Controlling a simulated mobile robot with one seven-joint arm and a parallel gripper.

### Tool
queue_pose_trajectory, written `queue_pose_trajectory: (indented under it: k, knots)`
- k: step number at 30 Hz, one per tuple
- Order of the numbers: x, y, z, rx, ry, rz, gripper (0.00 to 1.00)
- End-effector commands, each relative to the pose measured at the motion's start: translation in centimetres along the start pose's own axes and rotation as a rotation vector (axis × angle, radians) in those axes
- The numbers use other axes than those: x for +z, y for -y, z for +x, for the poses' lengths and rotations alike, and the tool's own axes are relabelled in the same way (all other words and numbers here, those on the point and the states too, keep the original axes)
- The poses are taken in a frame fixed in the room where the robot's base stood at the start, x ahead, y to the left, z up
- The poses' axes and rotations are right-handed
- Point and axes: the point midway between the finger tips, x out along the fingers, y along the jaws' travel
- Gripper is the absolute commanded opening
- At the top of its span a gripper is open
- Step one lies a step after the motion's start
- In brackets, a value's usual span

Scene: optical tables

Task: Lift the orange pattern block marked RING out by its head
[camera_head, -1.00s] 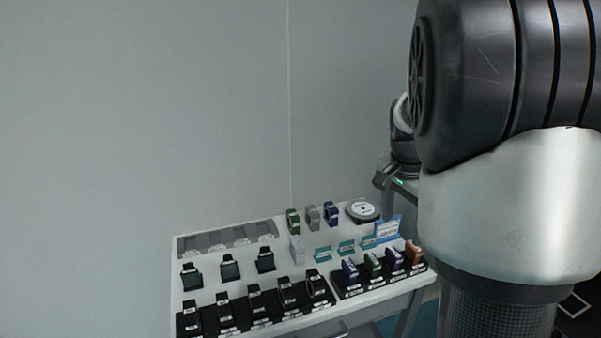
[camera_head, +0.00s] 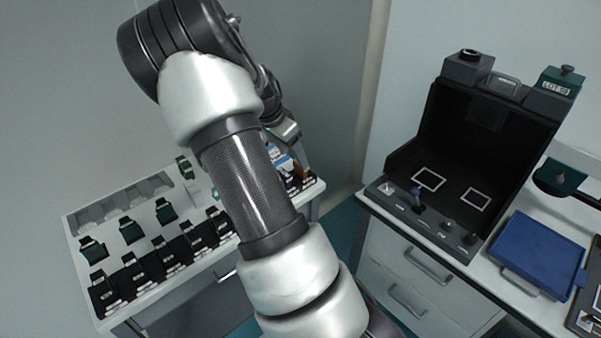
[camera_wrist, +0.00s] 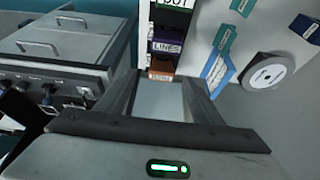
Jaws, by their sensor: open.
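The orange block (camera_wrist: 161,70) is in the wrist view, at the near end of a row, with its label too small to read surely. A purple block marked LINES (camera_wrist: 167,47) stands just beyond it. My gripper (camera_wrist: 157,84) is open, its two fingers pointing toward the orange block, with a pale surface showing between them. I cannot tell how much height separates the fingertips from the block, and no contact is visible. In the head view my gripper (camera_head: 285,132) is above the right end of the block table; the orange block (camera_head: 306,172) is partly hidden there.
A teal-blue card (camera_wrist: 217,68) and a round disc (camera_wrist: 269,72) lie right of the row in the wrist view. In the head view, black holders (camera_head: 137,271) fill the table's front left. A second bench with a black booth (camera_head: 470,140) and blue case (camera_head: 538,252) stands right.

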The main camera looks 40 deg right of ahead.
Motion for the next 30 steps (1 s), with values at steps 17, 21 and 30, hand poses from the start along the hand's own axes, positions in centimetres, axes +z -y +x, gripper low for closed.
queue_pose_trajectory:
  k: [17,21,30]
  knots:
    - [-0.3,0.4,5.8,0.0,0.0,0.001,0.61]
    - [-0.3,0.4,6.0,-0.002,0.0,0.0,0.61]
    - [-0.3,0.4,6.0,-0.001,0.0,0.001,0.27]
